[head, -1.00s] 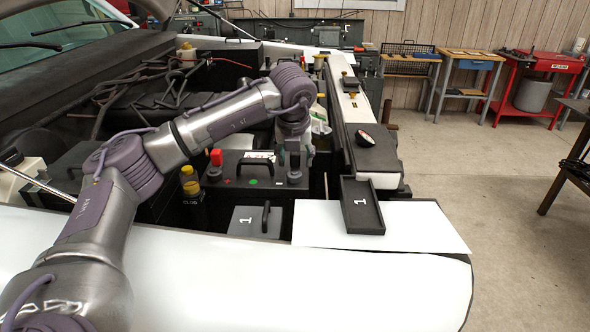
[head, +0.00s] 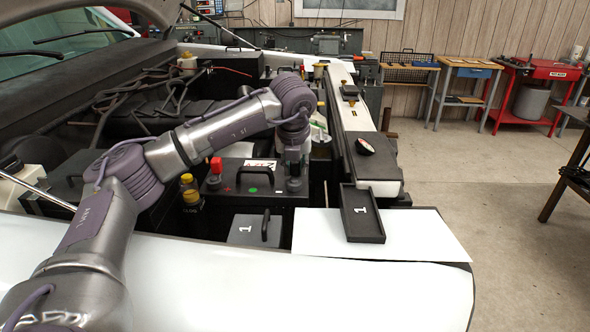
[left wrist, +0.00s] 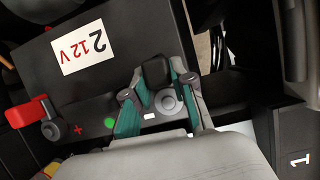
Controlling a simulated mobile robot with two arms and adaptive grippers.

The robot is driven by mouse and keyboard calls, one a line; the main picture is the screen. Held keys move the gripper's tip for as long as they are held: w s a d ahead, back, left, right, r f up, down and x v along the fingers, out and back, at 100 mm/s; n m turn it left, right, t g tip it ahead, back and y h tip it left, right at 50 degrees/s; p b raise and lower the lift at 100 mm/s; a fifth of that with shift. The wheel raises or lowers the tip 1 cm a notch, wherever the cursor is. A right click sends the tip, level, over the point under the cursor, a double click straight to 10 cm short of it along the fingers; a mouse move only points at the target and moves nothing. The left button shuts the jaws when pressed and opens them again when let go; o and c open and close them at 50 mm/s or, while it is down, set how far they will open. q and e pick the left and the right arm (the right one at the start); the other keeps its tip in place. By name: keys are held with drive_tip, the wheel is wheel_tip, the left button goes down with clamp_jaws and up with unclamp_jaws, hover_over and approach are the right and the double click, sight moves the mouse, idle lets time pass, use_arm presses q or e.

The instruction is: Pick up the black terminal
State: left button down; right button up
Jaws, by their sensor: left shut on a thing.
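The black terminal (left wrist: 158,72) is a small dark clamp at the right end of the black battery, over a round grey post. In the left wrist view my left gripper (left wrist: 160,82), with green-padded fingers, is shut on it from both sides. In the head view my left gripper (head: 293,168) reaches down to that end of the battery (head: 240,194), and the terminal (head: 294,184) is partly hidden there. I cannot tell whether the terminal is clear of the post. My right gripper is not in view.
The red terminal (head: 215,168) stands at the battery's other end, beside a yellow-capped bottle (head: 189,190). A black tray marked 1 (head: 376,238) lies on the white panel to the right. A grey box marked 1 (head: 246,231) sits in front of the battery.

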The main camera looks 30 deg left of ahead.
sight(297, 163)
use_arm(q)
drive_tip(key=r+b, duration=0.1)
drive_tip(key=r, duration=0.1)
drive_tip(key=r+b, duration=0.1)
drive_tip(key=r, duration=0.1)
drive_tip(key=shift+w+d+r, duration=0.1)
drive_tip(key=shift+d, duration=0.1)
drive_tip(key=w+d+r+b, duration=0.1)
drive_tip(key=d+r+b, duration=0.1)
drive_tip(key=d+r, duration=0.4)
drive_tip(key=shift+w+d+r, duration=0.35)
drive_tip(key=shift+d+r, duration=0.05)
drive_tip(key=shift+d, duration=2.15)
wheel_tip(297, 163, up, 2)
drive_tip(key=shift+p, duration=0.6)
